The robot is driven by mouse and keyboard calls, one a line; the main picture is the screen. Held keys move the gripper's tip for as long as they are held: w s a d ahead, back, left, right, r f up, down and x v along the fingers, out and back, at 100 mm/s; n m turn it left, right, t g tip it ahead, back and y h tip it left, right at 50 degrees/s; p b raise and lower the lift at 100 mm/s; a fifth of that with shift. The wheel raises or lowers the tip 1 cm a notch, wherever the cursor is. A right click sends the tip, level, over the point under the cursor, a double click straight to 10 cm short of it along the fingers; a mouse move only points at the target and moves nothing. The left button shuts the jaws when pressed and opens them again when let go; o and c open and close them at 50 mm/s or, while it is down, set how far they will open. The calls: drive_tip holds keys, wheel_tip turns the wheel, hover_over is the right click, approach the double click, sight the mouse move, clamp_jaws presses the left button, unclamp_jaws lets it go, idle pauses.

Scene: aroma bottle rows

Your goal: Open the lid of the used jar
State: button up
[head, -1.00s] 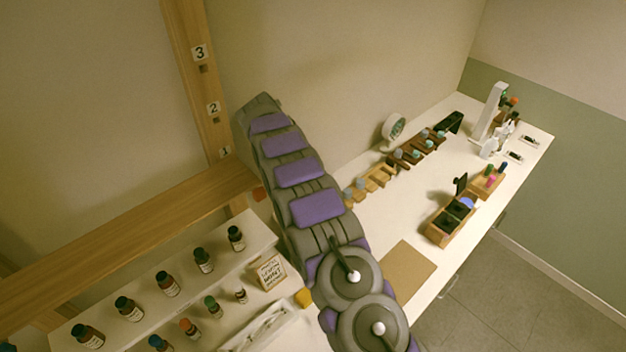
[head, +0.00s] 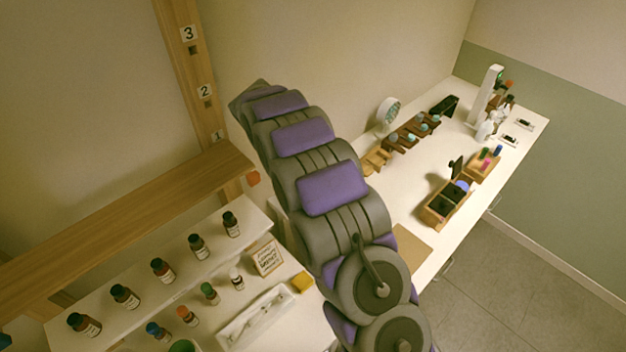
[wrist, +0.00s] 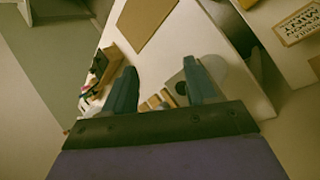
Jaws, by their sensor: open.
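I cannot tell for sure which thing is the used jar. A green round thing (head: 183,346), cut off by the bottom edge of the head view, may be a jar or its lid. A pale grey round shape (wrist: 213,69) lies on the white counter in the wrist view, partly behind the right finger; I cannot tell whether it is a jar. My gripper (wrist: 161,75) shows in the wrist view with its two fingers wide apart and nothing between their tips. In the head view my arm hides the gripper.
Several dark bottles (head: 162,270) stand on a white riser at left, near a small sign (head: 267,257) and a white tray (head: 228,332). On the counter are a wooden compartment box (head: 434,217), a tan mat (head: 411,250) and a round-faced stand (head: 388,112).

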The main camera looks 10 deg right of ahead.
drive_tip(key=shift+s+d+r, duration=0.1)
drive_tip(key=shift+s+r, duration=0.05)
drive_tip(key=shift+s, duration=1.3)
drive_tip(key=shift+s+d+r, duration=0.1)
drive_tip(key=shift+s, duration=1.35)
